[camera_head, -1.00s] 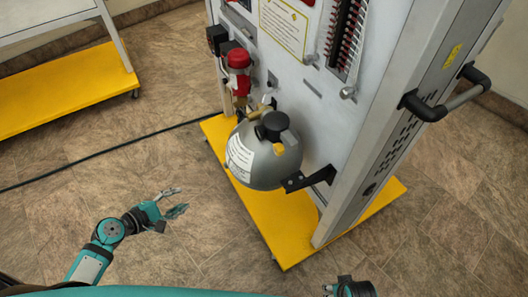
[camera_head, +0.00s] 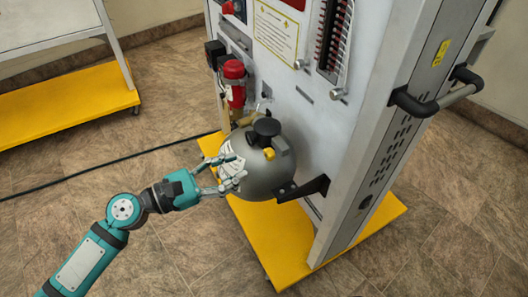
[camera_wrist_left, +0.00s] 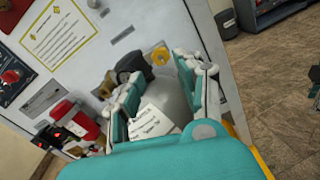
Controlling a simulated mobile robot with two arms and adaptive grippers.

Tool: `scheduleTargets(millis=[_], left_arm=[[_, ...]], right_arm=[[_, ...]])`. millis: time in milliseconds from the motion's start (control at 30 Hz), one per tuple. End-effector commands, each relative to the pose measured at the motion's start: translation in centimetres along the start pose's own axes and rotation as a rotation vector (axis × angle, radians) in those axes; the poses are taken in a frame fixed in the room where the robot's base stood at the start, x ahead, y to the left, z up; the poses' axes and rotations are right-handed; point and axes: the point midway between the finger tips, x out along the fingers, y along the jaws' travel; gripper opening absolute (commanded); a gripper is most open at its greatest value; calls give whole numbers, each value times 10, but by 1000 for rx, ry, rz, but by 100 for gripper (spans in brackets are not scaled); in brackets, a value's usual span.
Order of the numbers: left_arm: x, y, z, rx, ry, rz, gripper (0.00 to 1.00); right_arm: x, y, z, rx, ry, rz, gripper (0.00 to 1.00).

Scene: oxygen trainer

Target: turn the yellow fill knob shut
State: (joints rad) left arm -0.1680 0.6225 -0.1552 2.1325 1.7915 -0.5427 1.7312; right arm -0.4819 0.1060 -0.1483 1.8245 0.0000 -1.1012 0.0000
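The yellow fill knob (camera_head: 269,154) sits on top of the grey round tank (camera_head: 262,178), beside a black knob (camera_head: 267,127). It also shows in the left wrist view (camera_wrist_left: 160,55), ahead of the fingertips. My left gripper (camera_head: 237,170) is in front of the tank's left side, over its white label, with its fingers spread and empty. It is left of and below the yellow knob, apart from it. Whether the fingers touch the tank I cannot tell. In the left wrist view both fingers (camera_wrist_left: 163,82) stand apart with the tank between and beyond them. My right gripper is not in view.
The tank is fixed to a grey upright panel (camera_head: 310,110) on a yellow base (camera_head: 280,240). A red-topped fitting (camera_head: 233,85) is left of the tank, and a black bracket (camera_head: 303,188) right of it. A black handle (camera_head: 430,102) juts out at right. The floor in front is clear.

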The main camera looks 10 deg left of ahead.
Motion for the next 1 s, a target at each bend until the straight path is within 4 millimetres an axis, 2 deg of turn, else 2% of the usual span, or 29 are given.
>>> scheduleTargets(millis=[33, 200, 400, 567, 833, 1000], left_arm=[[13, 2, 4, 0, -5, 1, 37], [47, 1, 3, -1, -4, 1, 37], [73, 1, 1, 0, -1, 2, 37], [81, 0, 0, -1, 0, 1, 37], [82, 0, -1, 0, 1, 1, 35], [82, 0, 0, 0, 1, 1, 13]], right_arm=[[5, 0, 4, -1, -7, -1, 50], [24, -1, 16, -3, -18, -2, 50], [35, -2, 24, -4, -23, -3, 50], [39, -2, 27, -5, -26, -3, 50], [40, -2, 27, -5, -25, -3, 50], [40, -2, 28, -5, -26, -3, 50]])
